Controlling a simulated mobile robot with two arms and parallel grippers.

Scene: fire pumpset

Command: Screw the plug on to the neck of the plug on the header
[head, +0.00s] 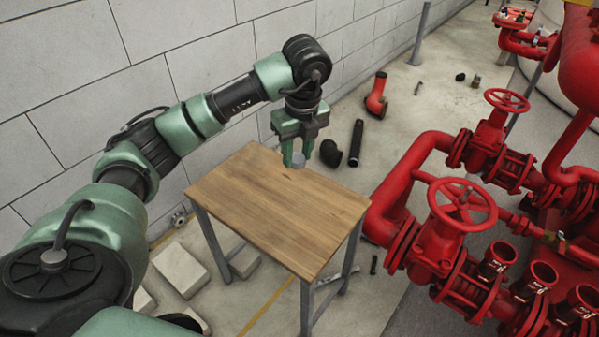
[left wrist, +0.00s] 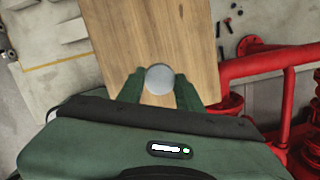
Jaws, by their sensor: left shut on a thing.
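The plug (head: 298,160) is a small light-grey round piece held above the far end of the wooden table. In the left wrist view the plug (left wrist: 159,78) shows as a pale disc between two green fingers. My left gripper (head: 299,158) points down and is shut on the plug. It also shows in the left wrist view (left wrist: 158,84). The red header (head: 545,220) with its pipes and valves stands to the right, apart from the gripper. I cannot make out which of its open necks (head: 498,258) takes the plug. My right gripper is not in view.
The wooden table (head: 280,215) is otherwise bare. Red handwheels (head: 462,203) stick up right of it. A red elbow (head: 376,95), a black elbow (head: 330,153) and a black pipe (head: 356,142) lie on the floor behind. A block wall (head: 90,70) runs along the left.

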